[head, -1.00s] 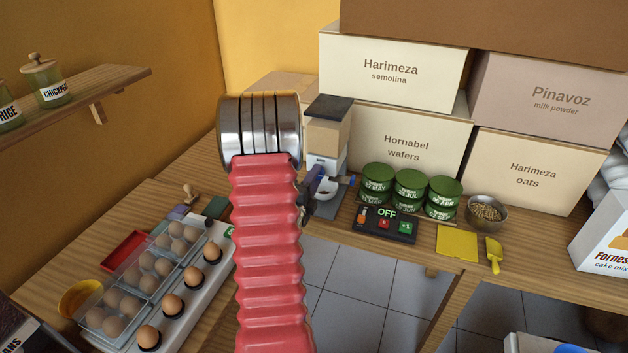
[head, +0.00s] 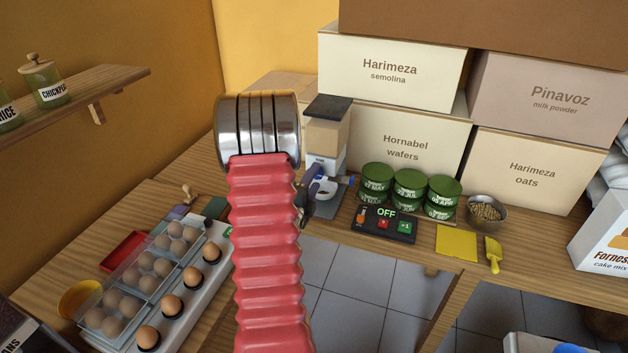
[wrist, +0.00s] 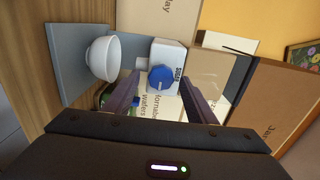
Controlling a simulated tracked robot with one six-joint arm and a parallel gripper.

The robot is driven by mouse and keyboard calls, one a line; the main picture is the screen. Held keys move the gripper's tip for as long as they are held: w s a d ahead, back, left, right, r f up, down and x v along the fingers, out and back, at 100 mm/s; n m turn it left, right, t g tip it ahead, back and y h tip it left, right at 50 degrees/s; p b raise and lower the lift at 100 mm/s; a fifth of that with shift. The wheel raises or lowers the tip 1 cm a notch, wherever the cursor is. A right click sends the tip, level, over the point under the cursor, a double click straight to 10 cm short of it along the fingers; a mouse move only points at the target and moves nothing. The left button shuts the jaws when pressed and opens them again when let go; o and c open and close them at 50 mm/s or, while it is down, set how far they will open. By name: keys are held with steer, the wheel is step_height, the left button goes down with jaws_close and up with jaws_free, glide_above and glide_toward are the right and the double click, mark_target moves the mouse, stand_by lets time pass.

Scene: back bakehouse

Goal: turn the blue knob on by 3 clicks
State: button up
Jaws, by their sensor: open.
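The blue knob (wrist: 161,78) is on the front of a white dispenser body (wrist: 166,53) with a clear hopper, lying sideways in the wrist view. Small black lettering beside the knob appears to read SUGAR. My gripper (wrist: 160,82) is open, its dark fingers on either side of the knob; I cannot tell whether they touch it. In the head view my gripper (head: 309,187) is at the left front of the dispenser (head: 328,135), and the knob is mostly hidden there. A white bowl (wrist: 103,59) stands below the knob on the grey base (wrist: 66,52).
Right of the dispenser are stacked green tins (head: 410,182) and a black panel (head: 372,236) showing OFF. Large cartons (head: 405,140) stand behind. An egg tray (head: 190,290) is at the left. A yellow card (head: 457,242) and a metal bowl (head: 486,212) lie farther right.

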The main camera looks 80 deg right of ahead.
steer(key=w+a, duration=0.1)
steer(key=a, duration=1.2)
steer(key=shift+w, duration=0.15)
